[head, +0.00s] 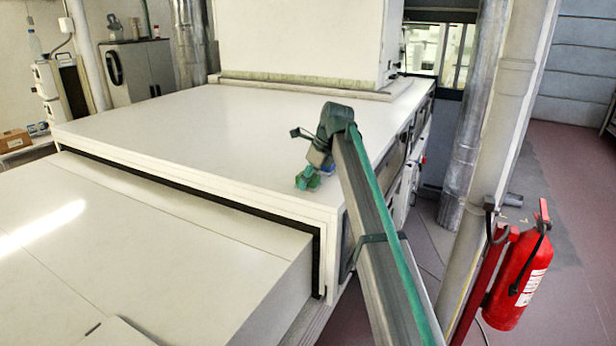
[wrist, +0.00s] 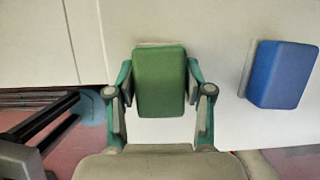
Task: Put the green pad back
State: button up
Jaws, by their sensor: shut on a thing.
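The green pad (wrist: 160,82) is a rounded block between the two fingers of my gripper (wrist: 159,90) in the wrist view. The fingers are shut on its left and right sides. A pale edge shows just behind the pad's far end, and whether the pad touches the white surface cannot be told. In the head view my gripper (head: 308,180) is small and low over the near right corner of the white tunnel top (head: 200,130), and the pad is hard to separate from the teal fingers.
A blue pad (wrist: 282,75) sits to the right of the green one, apart from my gripper. The white top ends close by, with reddish floor below. A pipe (head: 505,150) and a red fire extinguisher (head: 518,275) stand at the right. The top's left side is clear.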

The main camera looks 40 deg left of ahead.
jog(key=o, duration=1.1)
jog(key=shift+f, duration=0.1)
jog(key=s+b+v, duration=0.1)
jog(key=b+v, duration=0.4)
jog(key=v, duration=0.7)
jog(key=shift+w, duration=0.45)
